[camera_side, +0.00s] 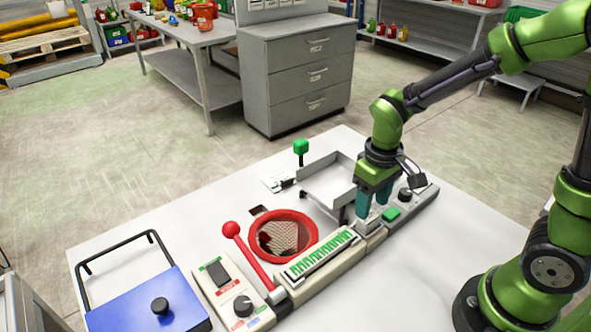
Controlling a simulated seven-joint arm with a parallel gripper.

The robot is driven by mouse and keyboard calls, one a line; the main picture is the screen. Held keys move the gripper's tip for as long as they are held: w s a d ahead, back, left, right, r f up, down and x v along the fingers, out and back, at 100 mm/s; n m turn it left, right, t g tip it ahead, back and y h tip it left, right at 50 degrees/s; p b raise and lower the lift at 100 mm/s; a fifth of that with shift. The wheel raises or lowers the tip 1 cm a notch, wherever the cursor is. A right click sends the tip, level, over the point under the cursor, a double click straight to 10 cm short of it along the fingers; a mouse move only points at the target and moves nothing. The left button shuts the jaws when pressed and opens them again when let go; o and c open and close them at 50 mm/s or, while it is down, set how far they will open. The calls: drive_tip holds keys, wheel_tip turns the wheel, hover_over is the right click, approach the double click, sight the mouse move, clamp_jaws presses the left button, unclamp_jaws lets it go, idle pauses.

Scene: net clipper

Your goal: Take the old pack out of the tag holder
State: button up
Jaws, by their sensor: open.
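A long, narrow pale holder (296,281), which looks like the tag holder, runs along the front of the machine on the white table. A green-and-white striped strip (321,254), which looks like the pack, lies in it. My gripper (371,215) points down just beyond the right end of the strip, apart from it. Its teal fingers are open, and I see nothing between them. I cannot tell whether the fingertips touch the machine body below.
A red lever (250,256) rises at the holder's left end, beside a red ring (259,229) with netting. A grey tray (329,185) stands close behind my gripper. A control box (226,286) and blue lid (138,309) are left.

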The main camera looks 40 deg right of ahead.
sight(368, 223)
wheel_tip(368, 223, down, 4)
drive_tip(key=shift+f, duration=0.2)
drive_tip(key=shift+c, duration=0.4)
drive_tip(key=shift+r, duration=0.1)
drive_tip(key=c, duration=0.6)
